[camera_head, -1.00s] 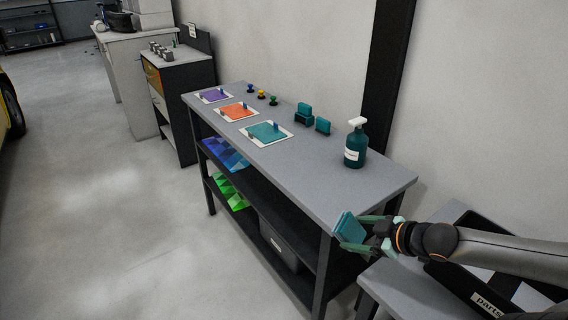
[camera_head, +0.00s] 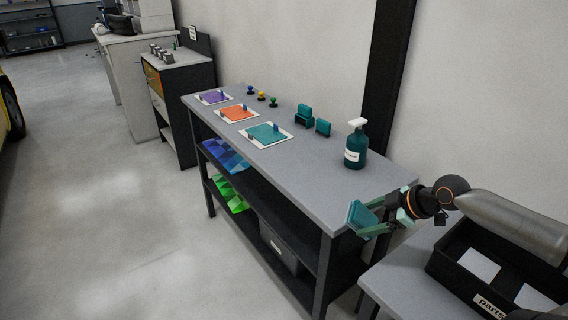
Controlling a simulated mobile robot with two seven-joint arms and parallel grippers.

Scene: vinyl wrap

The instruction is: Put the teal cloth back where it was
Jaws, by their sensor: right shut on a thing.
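The teal cloth (camera_head: 360,218) looks like a small folded block. It is held between the fingers of my right gripper (camera_head: 384,215), over the near right end of the grey table (camera_head: 318,190). Whether it touches the tabletop I cannot tell. On the table, a teal sheet on a white square (camera_head: 268,135) lies at the front edge, with orange (camera_head: 236,113) and purple (camera_head: 214,97) ones farther back. Two teal blocks (camera_head: 304,115) (camera_head: 323,127) stand near the wall. My left gripper is not in view.
A teal spray bottle (camera_head: 355,150) with a white top stands upright near the wall. Small coloured knobs (camera_head: 262,96) stand farther back. A black parts bin (camera_head: 490,270) sits on a lower bench at the right. The tabletop between the bottle and the near end is clear.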

